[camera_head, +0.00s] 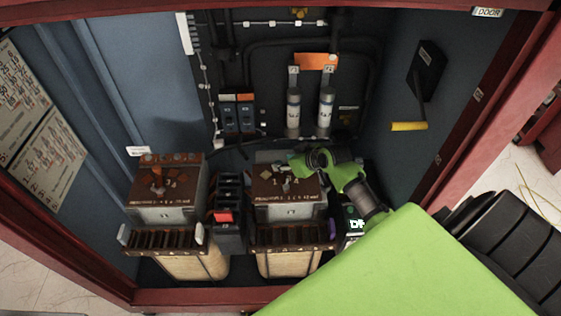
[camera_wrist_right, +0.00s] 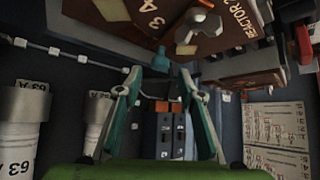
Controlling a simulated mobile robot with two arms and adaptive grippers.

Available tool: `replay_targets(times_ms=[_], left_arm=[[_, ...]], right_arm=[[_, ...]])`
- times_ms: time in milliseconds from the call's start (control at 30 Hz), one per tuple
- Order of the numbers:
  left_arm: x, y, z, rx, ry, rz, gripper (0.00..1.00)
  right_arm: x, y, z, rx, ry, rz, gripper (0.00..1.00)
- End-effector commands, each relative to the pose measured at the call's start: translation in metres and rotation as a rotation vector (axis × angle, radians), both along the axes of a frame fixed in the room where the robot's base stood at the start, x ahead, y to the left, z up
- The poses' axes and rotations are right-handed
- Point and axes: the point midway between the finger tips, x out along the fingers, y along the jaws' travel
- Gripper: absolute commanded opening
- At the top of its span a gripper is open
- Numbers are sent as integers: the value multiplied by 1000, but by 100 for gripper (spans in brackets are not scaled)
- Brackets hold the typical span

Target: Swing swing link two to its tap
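Two reactors with brown top boards stand side by side in the cabinet. The right board (camera_head: 284,183) carries a grey metal swing link (camera_head: 286,187) near its middle. My right gripper (camera_head: 296,164) is at the back right corner of the right board. In the right wrist view its teal fingers (camera_wrist_right: 160,75) are apart. A teal knob (camera_wrist_right: 160,60) shows between and beyond the tips; contact cannot be told. A board marked "3 A" and a silver link (camera_wrist_right: 203,24) are above. My left gripper is not in view.
Two white 63 A fuses (camera_head: 293,110) stand on the back wall under an orange block (camera_head: 316,61). Blue breakers (camera_head: 237,115) are left of them. A black block (camera_head: 227,205) sits between the reactors.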

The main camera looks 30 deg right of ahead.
Motion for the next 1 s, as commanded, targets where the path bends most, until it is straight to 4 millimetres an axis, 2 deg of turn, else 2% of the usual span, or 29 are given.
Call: replay_targets(times_ms=[300, 700, 833, 1000], left_arm=[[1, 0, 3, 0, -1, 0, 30], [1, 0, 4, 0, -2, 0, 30], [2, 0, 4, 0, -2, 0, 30], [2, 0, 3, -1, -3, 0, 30]], right_arm=[[22, 2, -21, 1, -1, -1, 35], [25, 3, -25, -1, 0, 1, 35], [24, 3, -25, 0, 0, 0, 2], [25, 3, -25, 0, 0, 0, 0]])
